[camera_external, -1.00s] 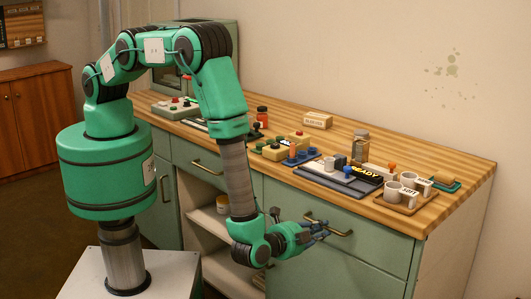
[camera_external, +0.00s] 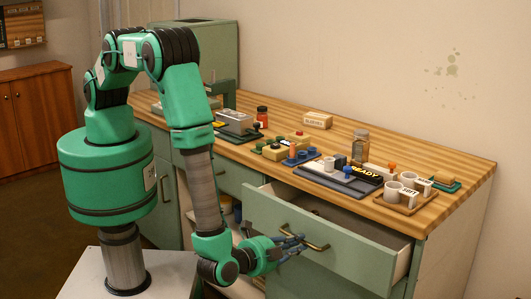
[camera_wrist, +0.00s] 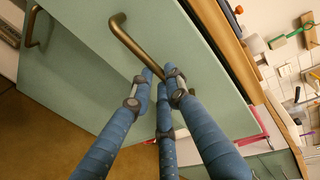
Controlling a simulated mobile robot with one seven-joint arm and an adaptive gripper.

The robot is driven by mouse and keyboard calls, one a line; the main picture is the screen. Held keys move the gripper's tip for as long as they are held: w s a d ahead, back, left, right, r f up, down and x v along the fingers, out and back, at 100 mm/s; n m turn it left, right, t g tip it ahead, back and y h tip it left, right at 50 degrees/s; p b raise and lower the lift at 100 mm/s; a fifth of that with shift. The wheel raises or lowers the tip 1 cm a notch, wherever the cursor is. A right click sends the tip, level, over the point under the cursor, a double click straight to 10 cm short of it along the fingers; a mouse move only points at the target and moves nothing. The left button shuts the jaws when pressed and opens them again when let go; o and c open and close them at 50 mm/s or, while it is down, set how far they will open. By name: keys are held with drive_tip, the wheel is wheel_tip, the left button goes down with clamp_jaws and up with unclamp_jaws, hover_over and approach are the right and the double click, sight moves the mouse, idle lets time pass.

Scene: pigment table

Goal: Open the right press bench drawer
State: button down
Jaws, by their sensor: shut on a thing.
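The right press bench drawer (camera_external: 340,246) is pulled out from the green bench, and a dark gap shows its inside behind the front panel. Its brass handle (camera_external: 305,240) is on the front panel. My gripper (camera_external: 297,243) is at the left end of this handle with its blue fingers shut on it. In the wrist view the fingers (camera_wrist: 163,78) meet near the handle's bar (camera_wrist: 135,45); the far end of the handle is partly hidden behind them.
The wooden worktop (camera_external: 455,185) carries cups on a tray (camera_external: 402,206), a dark board marked READY (camera_external: 345,184), a jar (camera_external: 360,147) and small blocks. An open shelf space is left of the drawer, partly hidden by my arm. Floor shows at the lower left.

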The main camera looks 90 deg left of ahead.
drive_tip(key=f+b+v, duration=0.2)
drive_tip(key=v, duration=0.9)
drive_tip(key=f+b+v, duration=0.2)
drive_tip(key=f+v, duration=0.1)
drive_tip(key=v, duration=0.9)
drive_tip(key=shift+s+d, duration=0.45)
drive_tip(key=c, duration=1.7)
unclamp_jaws()
drive_tip(key=v, duration=1.2)
